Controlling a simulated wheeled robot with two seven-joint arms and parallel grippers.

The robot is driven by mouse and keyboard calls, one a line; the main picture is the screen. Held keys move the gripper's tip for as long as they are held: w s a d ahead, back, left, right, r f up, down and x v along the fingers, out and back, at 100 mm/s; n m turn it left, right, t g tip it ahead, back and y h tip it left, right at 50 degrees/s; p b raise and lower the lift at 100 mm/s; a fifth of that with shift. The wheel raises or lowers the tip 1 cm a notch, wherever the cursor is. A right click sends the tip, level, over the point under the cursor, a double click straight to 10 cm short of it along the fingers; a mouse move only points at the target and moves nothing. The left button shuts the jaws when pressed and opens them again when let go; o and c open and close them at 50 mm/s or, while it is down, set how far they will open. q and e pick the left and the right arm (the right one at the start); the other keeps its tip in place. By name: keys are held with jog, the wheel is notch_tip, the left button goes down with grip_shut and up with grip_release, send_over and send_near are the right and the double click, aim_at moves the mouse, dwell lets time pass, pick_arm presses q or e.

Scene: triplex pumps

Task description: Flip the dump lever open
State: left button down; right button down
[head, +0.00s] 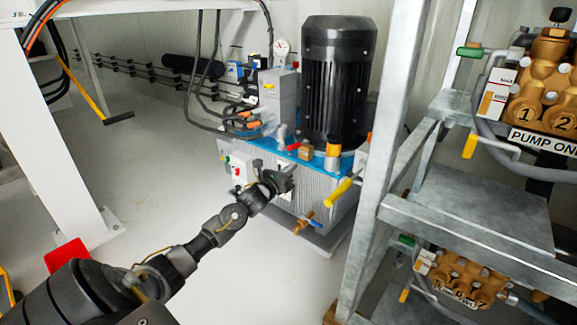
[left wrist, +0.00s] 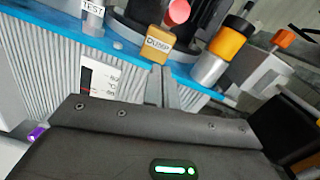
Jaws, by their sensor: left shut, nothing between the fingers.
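A small brass block labelled DUMP (left wrist: 158,44) sits on the blue top edge of the hydraulic unit in the left wrist view. It also shows in the head view (head: 305,152). A red handle end (left wrist: 178,12) is just above and behind the block in the wrist view. A red piece also shows beside the block in the head view (head: 293,147). My left gripper (head: 285,180) is shut and empty, in front of the unit and below the block. Its fingertips (left wrist: 161,78) appear just under the block, and I cannot tell whether they touch it. My right gripper is out of view.
The unit's ribbed tank (head: 325,205) carries a black motor (head: 338,80) and an orange-and-black capped filler (head: 332,155). A grey metal rack (head: 375,180) stands at right.

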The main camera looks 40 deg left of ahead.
aim_at(298, 145)
pick_arm(q)
jog(key=shift+w+a+r+b, duration=0.1)
jog(key=shift+a+r+b, duration=0.15)
jog(key=shift+r, duration=0.75)
jog(key=shift+w+a+r+b, duration=0.1)
jog(key=shift+r+b, duration=0.15)
jog(key=shift+r, duration=0.7)
